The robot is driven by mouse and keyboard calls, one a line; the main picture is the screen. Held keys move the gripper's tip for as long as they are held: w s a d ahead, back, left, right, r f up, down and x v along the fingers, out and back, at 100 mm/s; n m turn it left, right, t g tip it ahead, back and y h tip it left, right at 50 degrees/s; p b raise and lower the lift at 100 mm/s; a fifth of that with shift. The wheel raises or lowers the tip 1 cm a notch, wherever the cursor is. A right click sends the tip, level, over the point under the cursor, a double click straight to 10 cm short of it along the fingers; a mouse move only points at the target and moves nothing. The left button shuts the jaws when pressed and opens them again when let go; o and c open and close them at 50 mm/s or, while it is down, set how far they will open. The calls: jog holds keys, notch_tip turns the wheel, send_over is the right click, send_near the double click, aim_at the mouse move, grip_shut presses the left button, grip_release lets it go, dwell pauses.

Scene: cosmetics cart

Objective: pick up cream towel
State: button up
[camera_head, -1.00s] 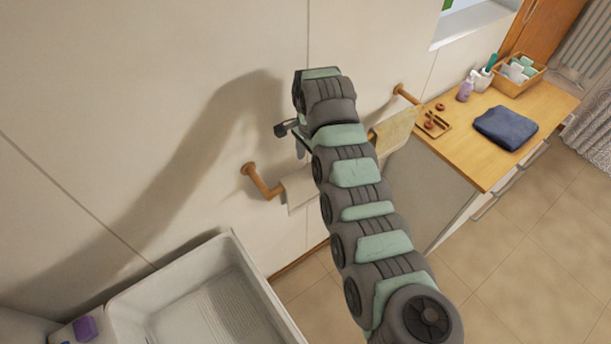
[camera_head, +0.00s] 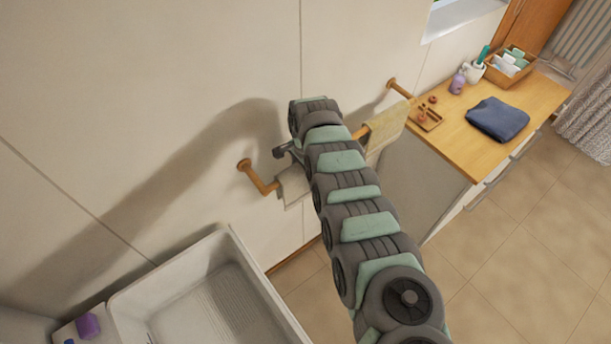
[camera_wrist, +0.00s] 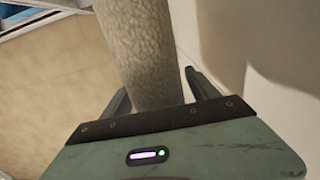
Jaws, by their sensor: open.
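A wooden wall rail (camera_head: 265,186) holds two hanging towels. A pale cream towel (camera_head: 293,188) hangs near its left end, partly hidden by my arm. A yellowish-beige towel (camera_head: 388,132) hangs farther right, also partly covered. My gripper (camera_wrist: 158,84) is open; in the head view only a dark part of it (camera_head: 284,151) shows left of my arm, above the pale towel. In the wrist view a textured beige towel (camera_wrist: 145,45) runs between the two spread fingers. I cannot tell which of the two towels this is, nor whether the fingers touch it.
A wooden-topped cart (camera_head: 462,150) stands at the right with a folded navy towel (camera_head: 497,119), a small wooden tray (camera_head: 427,119), a purple bottle (camera_head: 457,83) and a basket (camera_head: 510,66). A white basin (camera_head: 120,300) lies at lower left. The wall is close behind the rail.

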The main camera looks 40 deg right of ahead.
jog(key=shift+c, duration=0.2)
grip_shut()
dwell(0.6)
